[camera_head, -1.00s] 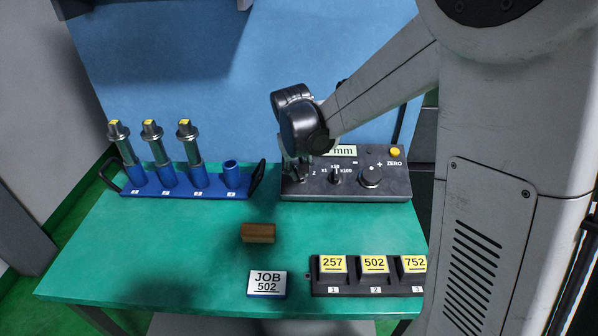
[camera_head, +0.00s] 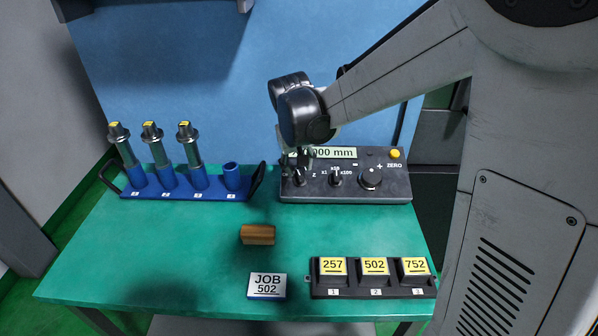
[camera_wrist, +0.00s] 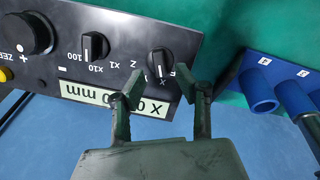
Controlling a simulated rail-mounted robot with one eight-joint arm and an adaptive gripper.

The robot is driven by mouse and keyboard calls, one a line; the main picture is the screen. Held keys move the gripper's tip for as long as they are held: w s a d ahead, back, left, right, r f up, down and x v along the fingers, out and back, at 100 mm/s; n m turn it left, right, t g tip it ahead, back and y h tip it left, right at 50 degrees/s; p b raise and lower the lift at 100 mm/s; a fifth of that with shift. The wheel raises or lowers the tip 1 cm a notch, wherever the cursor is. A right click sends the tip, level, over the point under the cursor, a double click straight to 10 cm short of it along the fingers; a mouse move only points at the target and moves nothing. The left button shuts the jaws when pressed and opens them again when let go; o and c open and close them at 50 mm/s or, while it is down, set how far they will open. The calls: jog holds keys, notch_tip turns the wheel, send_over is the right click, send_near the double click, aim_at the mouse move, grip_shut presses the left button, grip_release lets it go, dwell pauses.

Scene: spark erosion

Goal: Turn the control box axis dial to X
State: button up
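The black control box (camera_head: 345,190) stands at the back right of the green table. Its axis dial (camera_wrist: 161,61) is the knob nearest the blue rack, with letters around it; it also shows in the head view (camera_head: 299,178). A Z and what looks like an X are legible; the exact pointer direction is hard to tell. The display (camera_wrist: 112,98) starts with X and ends in mm. My gripper (camera_wrist: 161,86) is open and empty, its two fingertips apart, just above the axis dial on its display side. In the head view my gripper (camera_head: 302,158) partly covers the display.
The x1/x10/x100 knob (camera_head: 336,179), a large round knob (camera_head: 371,178) and a yellow ZERO button (camera_head: 395,153) share the box. A blue rack (camera_head: 210,191) with several sockets stands left. A brown block (camera_head: 258,234), job card (camera_head: 267,284) and black numbered holder (camera_head: 345,291) lie in front.

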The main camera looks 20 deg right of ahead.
jog(key=v, duration=0.8)
jog(key=shift+r, duration=0.25)
jog(key=s+d+t+y, duration=0.1)
jog(key=s+t, duration=0.3)
jog(key=s, duration=1.9)
jog(key=shift+s+d+r+m+t, duration=0.15)
jog(key=shift+d+r+m+t, duration=0.15)
jog(key=shift+d+m, duration=0.1)
